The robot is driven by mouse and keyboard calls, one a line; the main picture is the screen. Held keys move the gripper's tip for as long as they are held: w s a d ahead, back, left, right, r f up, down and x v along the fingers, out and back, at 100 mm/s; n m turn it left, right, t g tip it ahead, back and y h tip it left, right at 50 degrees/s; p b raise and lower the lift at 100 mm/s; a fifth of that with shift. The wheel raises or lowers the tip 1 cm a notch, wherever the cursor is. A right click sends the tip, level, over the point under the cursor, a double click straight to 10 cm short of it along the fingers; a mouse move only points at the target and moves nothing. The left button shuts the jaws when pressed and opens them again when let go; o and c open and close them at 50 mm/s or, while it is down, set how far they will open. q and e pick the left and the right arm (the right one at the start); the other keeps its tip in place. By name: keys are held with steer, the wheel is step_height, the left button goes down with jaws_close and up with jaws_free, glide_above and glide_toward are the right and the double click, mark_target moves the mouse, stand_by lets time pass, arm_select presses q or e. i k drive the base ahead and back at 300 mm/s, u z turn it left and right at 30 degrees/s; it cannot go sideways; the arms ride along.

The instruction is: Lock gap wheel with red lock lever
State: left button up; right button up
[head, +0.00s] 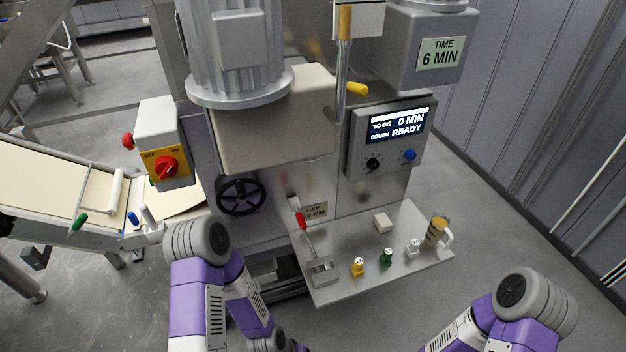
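The black gap wheel (240,197) is on the front of the machine, left of centre. The red lock lever (301,220) is to its right, with a red grip tilted down to the right below a pale part. A small label (317,210) beside the lever reads GAP and appears to show 0 MM. My two purple arms show at the bottom left and bottom right. My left arm's elbow is below and left of the wheel. Neither gripper shows in the head view.
A steel shelf (345,262) juts out below the lever. It holds a pale block (382,222), a yellow item (358,267), a green item (386,257), a white item (413,248) and a jug (437,231). A switch box (160,143) and conveyor (50,185) stand left. The display reads READY.

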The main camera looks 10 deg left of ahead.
mark_target(295, 205)
steer(key=z, duration=1.2)
steer(key=k, duration=0.85)
steer(key=u, duration=1.15)
steer(key=i, duration=0.95)
